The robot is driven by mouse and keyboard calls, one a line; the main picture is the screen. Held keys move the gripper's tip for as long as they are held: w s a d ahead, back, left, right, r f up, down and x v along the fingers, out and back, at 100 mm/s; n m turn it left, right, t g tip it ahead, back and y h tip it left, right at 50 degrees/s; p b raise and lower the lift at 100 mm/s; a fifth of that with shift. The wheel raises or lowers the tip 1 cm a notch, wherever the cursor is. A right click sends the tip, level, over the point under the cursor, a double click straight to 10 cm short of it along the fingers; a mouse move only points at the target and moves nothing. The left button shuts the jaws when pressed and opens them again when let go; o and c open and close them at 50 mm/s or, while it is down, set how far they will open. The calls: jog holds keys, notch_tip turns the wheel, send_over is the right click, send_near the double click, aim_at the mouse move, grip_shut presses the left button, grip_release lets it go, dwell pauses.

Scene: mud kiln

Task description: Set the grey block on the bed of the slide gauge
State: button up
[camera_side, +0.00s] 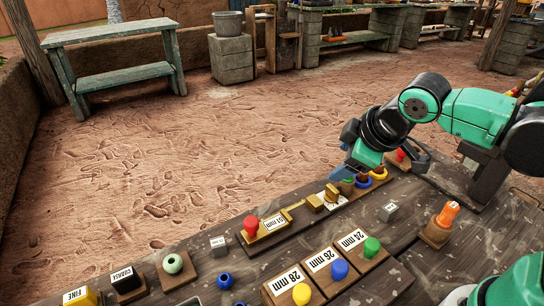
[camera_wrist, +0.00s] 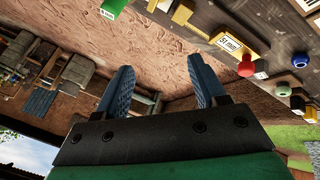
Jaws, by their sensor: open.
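A small grey block with a white label (camera_side: 388,211) stands on the table right of the slide gauge. Another small grey block (camera_side: 218,246) stands left of the gauge; it also shows in the wrist view (camera_wrist: 261,67). Which one the task means I cannot tell. The slide gauge (camera_side: 291,212) has brass parts, a "51 mm" plate and a red knob on a dark wooden base; its plate shows in the wrist view (camera_wrist: 230,45). My gripper (camera_wrist: 162,75) is open, with nothing between its blue fingers. In the side view my gripper (camera_side: 345,170) is above the table's far edge, beyond the gauge.
Plates marked 28, 26 and 24 mm (camera_side: 323,260) carry yellow, blue and green knobs. An orange-topped piece (camera_side: 446,215) stands at right. Coloured rings (camera_side: 376,174) sit near my gripper.

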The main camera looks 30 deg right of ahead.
jog(key=s+d+m, duration=0.1)
jog(key=m, duration=0.1)
jog(key=d+m, duration=0.1)
jog(key=m, duration=0.2)
jog(key=s+d+m, duration=0.1)
jog(key=m, duration=0.1)
jog(key=shift+s+y, duration=0.35)
jog(key=shift+y, duration=0.05)
jog(key=shift+o, duration=0.4)
